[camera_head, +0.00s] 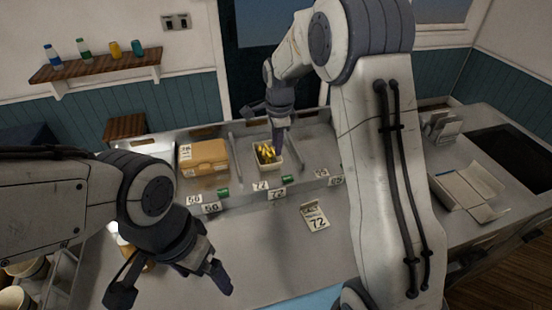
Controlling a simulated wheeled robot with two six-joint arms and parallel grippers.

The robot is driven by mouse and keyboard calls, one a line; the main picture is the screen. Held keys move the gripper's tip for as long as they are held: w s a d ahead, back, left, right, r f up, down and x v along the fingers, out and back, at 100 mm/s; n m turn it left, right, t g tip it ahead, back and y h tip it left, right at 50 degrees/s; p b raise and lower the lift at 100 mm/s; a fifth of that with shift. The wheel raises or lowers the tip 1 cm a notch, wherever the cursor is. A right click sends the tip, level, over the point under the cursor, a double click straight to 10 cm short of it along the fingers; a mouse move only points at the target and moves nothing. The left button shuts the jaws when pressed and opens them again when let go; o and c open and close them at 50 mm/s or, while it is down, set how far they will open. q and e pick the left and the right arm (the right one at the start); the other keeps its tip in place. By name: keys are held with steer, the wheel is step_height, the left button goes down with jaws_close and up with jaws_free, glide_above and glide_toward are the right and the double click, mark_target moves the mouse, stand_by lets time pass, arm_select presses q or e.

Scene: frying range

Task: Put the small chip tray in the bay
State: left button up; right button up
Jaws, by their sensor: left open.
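The small chip tray (272,170), a pale container with yellow chips, stands upright in the middle bay of the metal rack (240,165), behind tags reading 72. My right gripper (279,146) points down at the tray's back right edge, touching or very close to it. Its fingers overlap in this view, so I cannot tell whether they grip the rim. My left gripper (170,285) is open and empty over the front left of the counter.
A brown box (203,157) fills the left bay. The right bay (312,152) looks empty, though my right arm hides its far side. Low dividers separate the bays. An open carton (465,190) lies on the right counter. The middle of the front counter (265,255) is clear.

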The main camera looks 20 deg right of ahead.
steer(key=s+a+r+n, duration=0.3)
steer(key=s+a+n, duration=0.35)
steer(key=s, duration=0.25)
steer(key=s+a+r+n, duration=0.4)
steer(key=s+a+n, duration=0.25)
steer(key=s, duration=0.25)
steer(key=s+f+n+b, duration=0.2)
steer(key=s+f+n, duration=0.1)
steer(key=s+n, duration=0.3)
steer(key=s+f+n+g+y+b, duration=0.1)
steer(key=s+f+n+b, duration=0.1)
steer(key=s+n, duration=0.4)
steer(key=shift+s+d+f+g, duration=0.2)
steer(key=shift+s+f+g, duration=0.15)
steer(key=shift+s, duration=1.75)
